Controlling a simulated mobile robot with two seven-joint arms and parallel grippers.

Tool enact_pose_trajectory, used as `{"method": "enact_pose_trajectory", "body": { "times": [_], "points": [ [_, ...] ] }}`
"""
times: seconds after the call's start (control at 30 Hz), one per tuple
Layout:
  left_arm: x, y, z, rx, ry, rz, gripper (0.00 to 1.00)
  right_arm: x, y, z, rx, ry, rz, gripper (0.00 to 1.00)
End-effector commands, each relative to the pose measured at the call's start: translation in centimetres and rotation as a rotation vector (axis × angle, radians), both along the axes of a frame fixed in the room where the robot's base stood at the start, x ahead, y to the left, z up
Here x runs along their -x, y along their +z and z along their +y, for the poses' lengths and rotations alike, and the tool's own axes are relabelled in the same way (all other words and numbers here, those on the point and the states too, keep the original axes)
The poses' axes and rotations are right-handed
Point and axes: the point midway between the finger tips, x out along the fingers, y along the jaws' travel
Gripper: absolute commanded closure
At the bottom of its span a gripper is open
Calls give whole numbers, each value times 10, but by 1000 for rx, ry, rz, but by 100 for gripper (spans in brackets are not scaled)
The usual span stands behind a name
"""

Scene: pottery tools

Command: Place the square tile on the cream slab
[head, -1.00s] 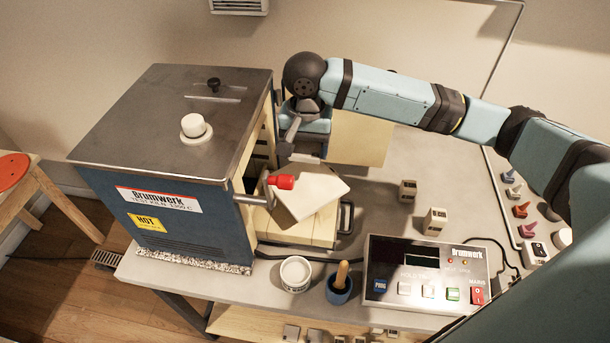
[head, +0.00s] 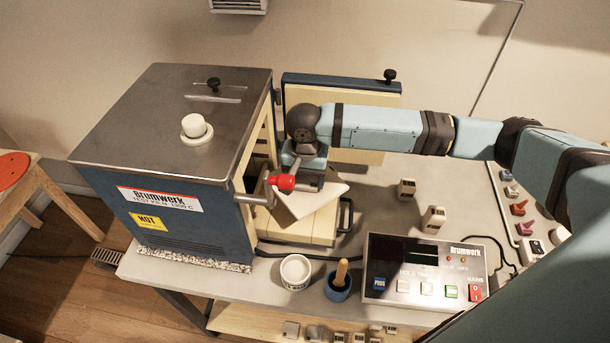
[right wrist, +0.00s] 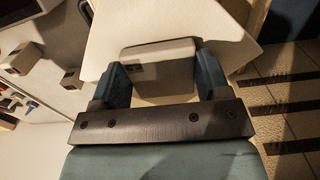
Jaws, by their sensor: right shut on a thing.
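The square tile (right wrist: 168,56) is a small grey-beige block with a dark mark. It sits between the fingers of my right gripper in the right wrist view (right wrist: 155,80). In the head view my right gripper (head: 308,184) is over the cream slab (head: 318,204), and the tile is mostly hidden there. The slab is a pale flat plate lying turned askew on the cream brick ledge in front of the kiln opening. It also shows behind the tile in the right wrist view (right wrist: 225,40). I cannot tell whether the tile touches the slab. My left gripper is out of view.
The blue kiln (head: 170,160) stands left, its door (head: 350,85) open behind my arm. A red-knobbed lever (head: 284,183) juts close to my gripper. A white cup (head: 295,271), blue pot (head: 338,287) and control box (head: 424,272) stand in front. Two small blocks (head: 435,218) stand right.

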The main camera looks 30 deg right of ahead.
Motion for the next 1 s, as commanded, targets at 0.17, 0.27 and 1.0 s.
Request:
{"method": "enact_pose_trajectory", "body": {
  "times": [0.17, 0.27, 1.0],
  "points": [
    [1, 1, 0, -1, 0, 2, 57, 0, -2, 0, -1, -1, 1, 10],
    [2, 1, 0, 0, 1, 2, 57, 0, -2, 0, -1, -1, 1, 5],
    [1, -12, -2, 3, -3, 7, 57, -1, 90, 0, -2, 0, -3, 5]
  ]
}}
